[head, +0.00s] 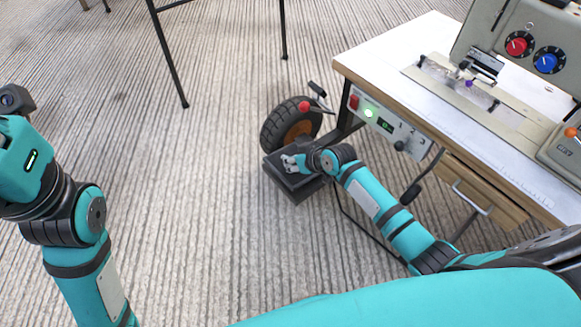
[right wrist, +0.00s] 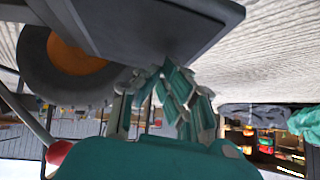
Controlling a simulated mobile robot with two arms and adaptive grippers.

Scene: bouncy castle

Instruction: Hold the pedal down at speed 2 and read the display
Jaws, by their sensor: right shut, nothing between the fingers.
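The pedal (head: 290,188) is a dark flat block on the carpet, in front of the machine table's wheel. My right gripper (head: 292,163) is shut and empty, with its fingertips over the pedal's top. In the right wrist view the shut fingers (right wrist: 168,92) are close against the dark pedal (right wrist: 150,30); I cannot tell how far it is pressed. The display (head: 386,125) on the table's front panel shows small green digits, too small to read. The speed knob (head: 400,145) is black; its setting is unclear. My left arm is at the left edge; its gripper is out of view.
The sewing machine (head: 490,60) stands on the white-topped table (head: 410,50). A black wheel (head: 287,122) with an orange hub is behind the pedal. A red switch (head: 354,102) and lit green lamp (head: 369,113) are on the panel. The carpet left of the pedal is clear.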

